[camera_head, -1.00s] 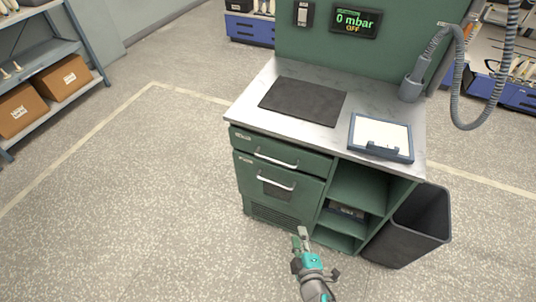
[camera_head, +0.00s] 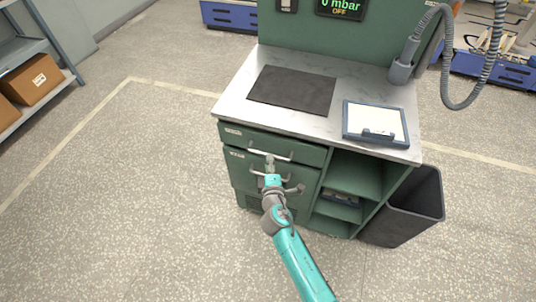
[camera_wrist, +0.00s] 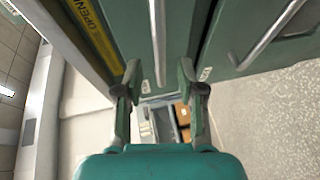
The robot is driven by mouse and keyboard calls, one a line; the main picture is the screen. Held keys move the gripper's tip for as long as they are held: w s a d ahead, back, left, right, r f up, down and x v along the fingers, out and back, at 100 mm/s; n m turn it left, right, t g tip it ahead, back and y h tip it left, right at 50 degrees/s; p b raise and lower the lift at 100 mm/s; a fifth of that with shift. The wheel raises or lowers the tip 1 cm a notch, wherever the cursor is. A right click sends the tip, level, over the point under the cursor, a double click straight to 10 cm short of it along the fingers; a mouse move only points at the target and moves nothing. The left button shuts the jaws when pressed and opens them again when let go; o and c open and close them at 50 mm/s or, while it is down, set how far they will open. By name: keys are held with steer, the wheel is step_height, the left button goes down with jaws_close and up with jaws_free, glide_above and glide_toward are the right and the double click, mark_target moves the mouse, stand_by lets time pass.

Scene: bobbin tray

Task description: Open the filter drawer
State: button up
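The green cabinet has a shallow upper drawer (camera_head: 235,134) with a silver bar handle (camera_head: 289,157). Below is a taller front (camera_head: 240,180) with its own handle, partly hidden by my arm. Their small labels are too small to read, so I cannot tell which is the filter drawer. Both look closed. My gripper (camera_head: 270,160) is in front of the upper handle's left part. In the wrist view my gripper (camera_wrist: 160,80) is open, and the upper handle (camera_wrist: 157,40) runs between its fingers; contact cannot be told. The lower handle (camera_wrist: 268,35) lies to the right.
The worktop (camera_head: 240,100) holds a dark mat (camera_head: 292,90) and a framed white tray (camera_head: 375,122). Open shelves (camera_head: 355,175) are right of the drawers, with a dark bin (camera_head: 408,210) beside them. A grey hose (camera_head: 445,60) hangs at upper right.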

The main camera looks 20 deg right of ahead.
steer(key=shift+x, duration=2.55)
steer(key=shift+c, duration=0.2)
jaws_close()
